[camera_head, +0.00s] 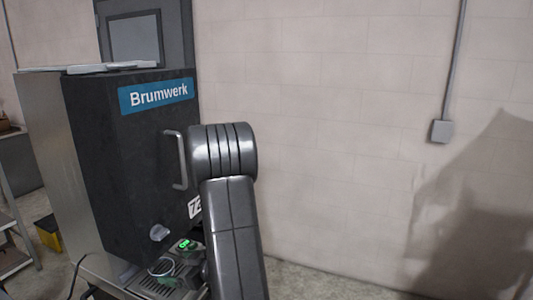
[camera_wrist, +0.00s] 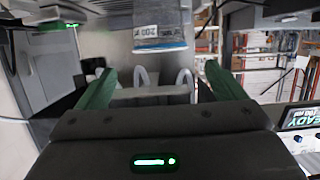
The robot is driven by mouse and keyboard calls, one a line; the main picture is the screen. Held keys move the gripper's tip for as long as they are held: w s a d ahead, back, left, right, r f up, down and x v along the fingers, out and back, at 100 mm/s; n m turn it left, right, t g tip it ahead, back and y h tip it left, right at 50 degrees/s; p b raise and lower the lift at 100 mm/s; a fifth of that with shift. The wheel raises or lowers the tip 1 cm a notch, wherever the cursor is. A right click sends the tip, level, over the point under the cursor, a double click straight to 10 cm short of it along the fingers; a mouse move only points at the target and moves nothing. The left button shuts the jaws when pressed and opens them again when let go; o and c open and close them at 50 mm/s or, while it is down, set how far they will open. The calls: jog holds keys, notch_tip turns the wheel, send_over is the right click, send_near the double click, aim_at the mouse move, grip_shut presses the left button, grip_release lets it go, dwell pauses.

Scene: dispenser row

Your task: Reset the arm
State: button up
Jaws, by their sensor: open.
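In the wrist view, my gripper (camera_wrist: 160,82) shows two green fingers standing well apart. I see nothing held between them. Two pale curved loops (camera_wrist: 142,78) show beyond the fingers; I cannot tell what they belong to. In the head view, my arm (camera_head: 232,225) rises in front of the right side of a dark dispenser (camera_head: 120,160) marked "Brumwerk". The arm hides part of the dispenser's lower front, and my fingers cannot be made out clearly there.
A lit "READY" display (camera_wrist: 300,116) is close on the right in the wrist view. A bare wall (camera_head: 330,120) stands behind; the right side looks free.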

jog(key=s+d, duration=0.2)
jog(key=d, duration=0.4)
jog(key=shift+s+d+r, duration=0.25)
jog(key=shift+s, duration=0.1)
